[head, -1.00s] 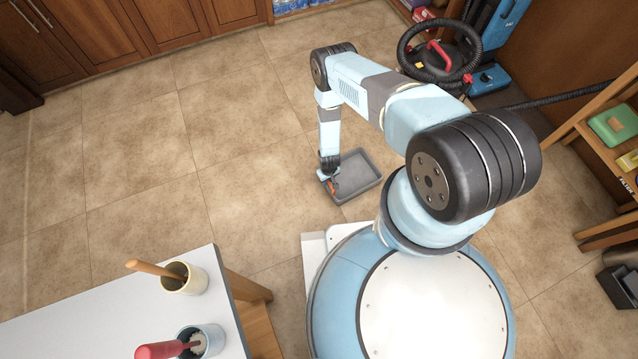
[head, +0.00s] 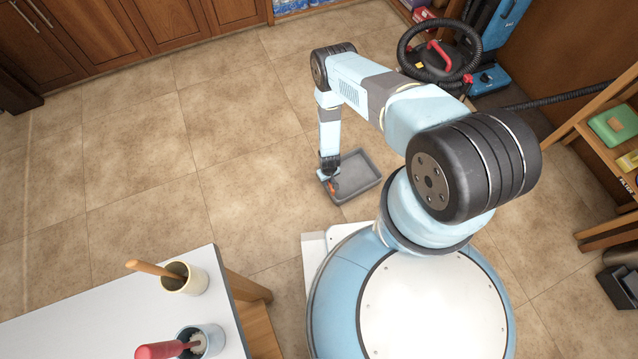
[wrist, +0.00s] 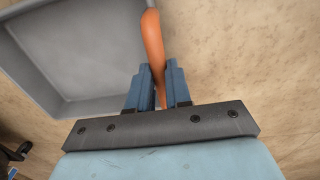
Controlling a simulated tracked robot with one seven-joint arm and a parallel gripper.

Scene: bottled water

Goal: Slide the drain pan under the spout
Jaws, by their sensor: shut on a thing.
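The drain pan is a shallow grey rectangular tray (head: 362,186) on the tiled floor in the middle of the head view. In the wrist view the pan (wrist: 75,62) fills the upper left, its inside empty where it shows. My gripper (head: 332,184) is at the pan's left side in the head view. In the wrist view my gripper (wrist: 158,82) has its blue fingers closed around an orange handle (wrist: 153,38) beside the pan's wall. Whether the handle is joined to the pan is hidden. No spout can be made out.
A white table (head: 120,315) with two cups of tools stands at the lower left. A vacuum cleaner with a black hose (head: 437,50) is at the upper right, and wooden shelves (head: 600,120) are at the right. The floor left of the pan is clear.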

